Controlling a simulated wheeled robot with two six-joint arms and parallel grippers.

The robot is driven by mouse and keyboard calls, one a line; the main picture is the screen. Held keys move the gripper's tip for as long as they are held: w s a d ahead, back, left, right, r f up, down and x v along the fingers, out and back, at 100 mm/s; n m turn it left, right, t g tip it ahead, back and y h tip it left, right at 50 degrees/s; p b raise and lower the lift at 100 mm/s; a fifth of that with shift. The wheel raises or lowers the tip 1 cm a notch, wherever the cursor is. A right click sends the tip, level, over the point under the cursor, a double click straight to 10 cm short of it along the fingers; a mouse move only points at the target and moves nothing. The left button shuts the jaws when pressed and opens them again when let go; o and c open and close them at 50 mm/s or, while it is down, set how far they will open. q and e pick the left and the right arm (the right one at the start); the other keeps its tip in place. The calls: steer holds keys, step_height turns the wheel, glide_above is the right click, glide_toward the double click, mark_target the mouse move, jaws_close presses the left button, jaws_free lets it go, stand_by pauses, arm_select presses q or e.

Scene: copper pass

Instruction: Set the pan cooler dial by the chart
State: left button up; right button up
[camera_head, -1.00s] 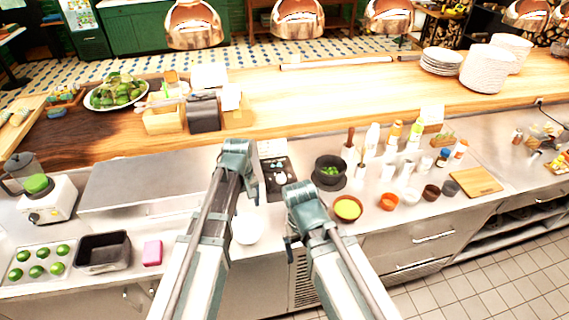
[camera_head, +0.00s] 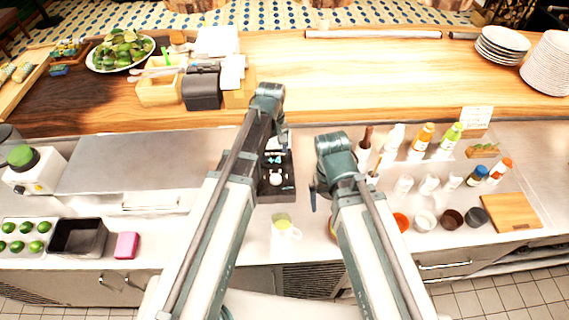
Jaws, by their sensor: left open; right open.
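A dark control panel (camera_head: 284,188) sits on the steel counter between my two arms. It has a small lit display (camera_head: 275,159) that seems to read +4 and a pale round dial (camera_head: 276,180) below it. My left gripper (camera_head: 282,138) is over the back edge of the panel, open and empty, and hides part of it. My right gripper (camera_head: 315,192) is just right of the panel, open and empty; its fingers are hard to make out. A white card (camera_head: 476,116) stands at the back right; its writing is too small to read, and I cannot tell if it is the chart.
A white mug (camera_head: 286,230) with yellow-green contents stands in front of the panel. Several bottles (camera_head: 424,138) and small bowls (camera_head: 452,219) crowd the right, beside a cutting board (camera_head: 511,211). A black bin (camera_head: 79,238) and pink block (camera_head: 126,245) are at left.

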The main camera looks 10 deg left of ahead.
mark_target(276, 177)
arm_select(q)
step_height(276, 177, down, 14)
steer(key=b, duration=1.4)
steer(key=shift+w, duration=0.1)
arm_select(e)
step_height(276, 177, down, 14)
steer(key=shift+w+d+r, duration=0.1)
arm_select(q)
steer(key=shift+r, duration=0.1)
jaws_close()
